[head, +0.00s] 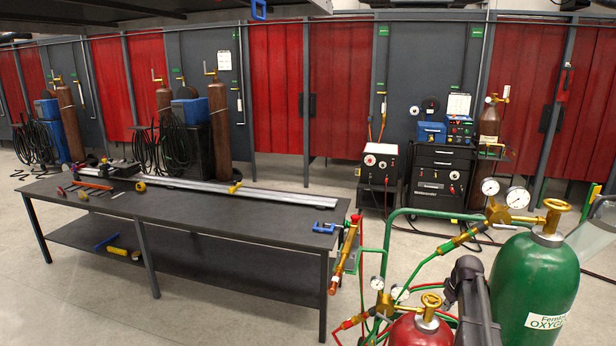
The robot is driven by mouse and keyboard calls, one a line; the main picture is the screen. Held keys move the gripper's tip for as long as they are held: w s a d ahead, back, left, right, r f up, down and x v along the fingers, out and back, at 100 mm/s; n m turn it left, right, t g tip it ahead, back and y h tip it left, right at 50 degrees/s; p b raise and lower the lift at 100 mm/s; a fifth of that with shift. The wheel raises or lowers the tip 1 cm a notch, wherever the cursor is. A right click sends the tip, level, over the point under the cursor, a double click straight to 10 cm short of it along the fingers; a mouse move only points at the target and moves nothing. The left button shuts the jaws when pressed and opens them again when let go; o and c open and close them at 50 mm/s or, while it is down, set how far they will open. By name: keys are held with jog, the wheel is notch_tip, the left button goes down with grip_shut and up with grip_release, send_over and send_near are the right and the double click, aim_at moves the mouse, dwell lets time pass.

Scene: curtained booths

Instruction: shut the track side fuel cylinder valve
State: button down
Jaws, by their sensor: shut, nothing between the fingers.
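The red fuel cylinder (418,333) stands at the bottom, right of centre, cut off by the lower edge. Its brass valve handwheel (431,302) is on top. Whether the valve is open or shut cannot be told. Gauges and a brass regulator (384,304) sit to its left. My dark gripper (449,291) is just right of and above the handwheel in the picture, shut and empty, with my dark arm behind it. I cannot tell whether it touches the wheel. The long metal track (240,193) lies on the dark table at left.
A green oxygen cylinder (537,285) with a brass handwheel (556,208) and gauges stands close on the right. A green cart rail (425,213) and hoses surround the cylinders. The dark table (190,213) fills the left. Red-curtained booths and welding machines (440,168) stand behind.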

jog(key=shift+w+a, duration=0.2)
jog(key=shift+w, duration=0.1)
dwell(0.9)
jog(key=shift+s+a, duration=0.2)
jog(key=shift+a, duration=0.35)
jog(key=shift+s+a, duration=0.2)
jog(key=shift+a, duration=0.3)
jog(key=shift+a, duration=0.55)
dwell(0.6)
jog(key=shift+s, duration=0.25)
jog(key=shift+s, duration=0.15)
dwell(0.3)
notch_tip(320, 180, up, 6)
jog(key=p, duration=0.6)
dwell(0.4)
